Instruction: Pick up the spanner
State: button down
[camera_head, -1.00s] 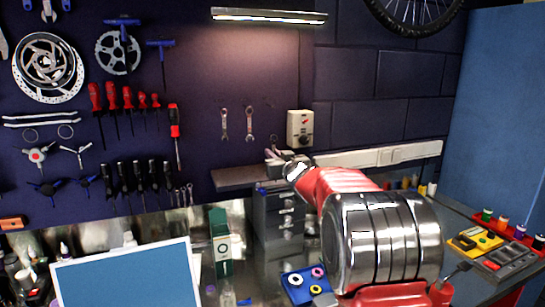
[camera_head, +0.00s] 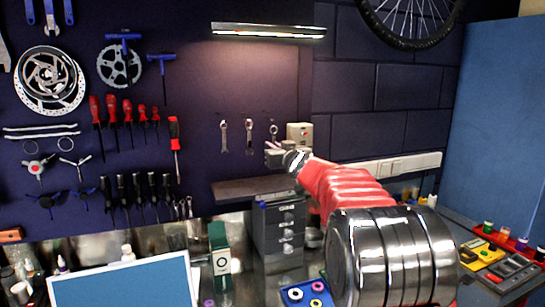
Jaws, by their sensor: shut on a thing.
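A silver spanner (camera_head: 273,130) stands roughly upright at my gripper, its upper end showing just above the jaws and in front of the dark tool wall. My gripper (camera_head: 274,150) is shut on it, above the small shelf and left of the pale wall box. The jaws hide the lower part of the spanner. Two more spanners hang on the wall to the left, a left one (camera_head: 224,137) and a middle one (camera_head: 250,137), both apart from my gripper.
A narrow shelf (camera_head: 235,189) and a grey drawer unit (camera_head: 265,235) lie below my gripper. The pale switch box (camera_head: 300,133) is close on the right. A blue tray (camera_head: 290,297) with rings sits on the bench. Open air lies left of the gripper.

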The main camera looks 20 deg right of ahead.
jog(key=s, duration=1.9)
jog(key=shift+s, duration=0.3)
jog(key=shift+a+f, duration=0.1)
jog(key=shift+f, duration=0.05)
